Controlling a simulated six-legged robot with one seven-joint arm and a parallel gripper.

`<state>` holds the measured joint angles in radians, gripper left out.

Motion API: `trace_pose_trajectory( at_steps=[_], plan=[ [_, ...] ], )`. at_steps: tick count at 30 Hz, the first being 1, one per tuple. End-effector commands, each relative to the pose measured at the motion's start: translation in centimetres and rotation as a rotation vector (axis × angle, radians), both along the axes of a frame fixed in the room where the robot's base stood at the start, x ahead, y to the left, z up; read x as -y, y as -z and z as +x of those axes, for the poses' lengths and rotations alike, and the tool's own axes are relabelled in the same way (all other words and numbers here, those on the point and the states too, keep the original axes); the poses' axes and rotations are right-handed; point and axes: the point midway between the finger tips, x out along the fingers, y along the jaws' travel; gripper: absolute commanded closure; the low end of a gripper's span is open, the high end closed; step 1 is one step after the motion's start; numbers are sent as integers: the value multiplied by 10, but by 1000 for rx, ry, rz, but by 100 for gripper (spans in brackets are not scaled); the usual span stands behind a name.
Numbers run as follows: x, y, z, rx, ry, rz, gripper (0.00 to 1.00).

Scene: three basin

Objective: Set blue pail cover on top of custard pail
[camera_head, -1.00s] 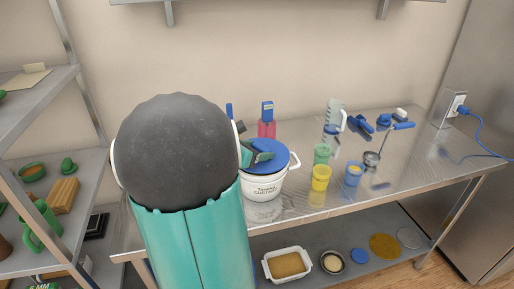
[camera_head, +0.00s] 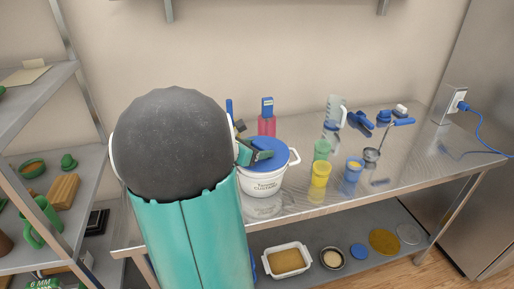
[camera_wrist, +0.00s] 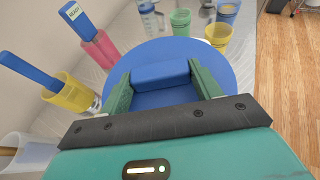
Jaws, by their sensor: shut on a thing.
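The blue pail cover (camera_head: 284,156) is a round blue lid with a raised block handle. It lies over the mouth of the white custard pail (camera_head: 262,183), which stands on the steel table with its label facing me. The cover looks level, but whether it is fully seated on the rim cannot be told. My gripper (camera_head: 257,152) is shut on the cover's handle. In the wrist view the green fingers (camera_wrist: 163,80) clasp the handle from both sides, and the cover (camera_wrist: 220,68) hides the pail below.
A yellow cup with a blue-handled tool (camera_wrist: 70,94) is close left in the wrist view.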

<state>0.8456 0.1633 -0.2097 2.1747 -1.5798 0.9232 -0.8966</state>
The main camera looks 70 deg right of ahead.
Motion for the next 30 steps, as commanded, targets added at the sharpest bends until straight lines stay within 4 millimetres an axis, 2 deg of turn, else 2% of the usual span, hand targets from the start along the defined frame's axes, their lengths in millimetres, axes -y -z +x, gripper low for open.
trace_pose_trajectory(
  at_steps=[22, 23, 24, 26, 30],
  plan=[
    [0, 6, 0, 0, -1, 0, 60],
    [0, 6, 0, 0, -1, 0, 31],
    [0, 6, 0, 0, -1, 0, 23],
    [0, 6, 0, 0, -1, 0, 12],
    [0, 6, 0, 0, 0, 0, 12]
  ],
)
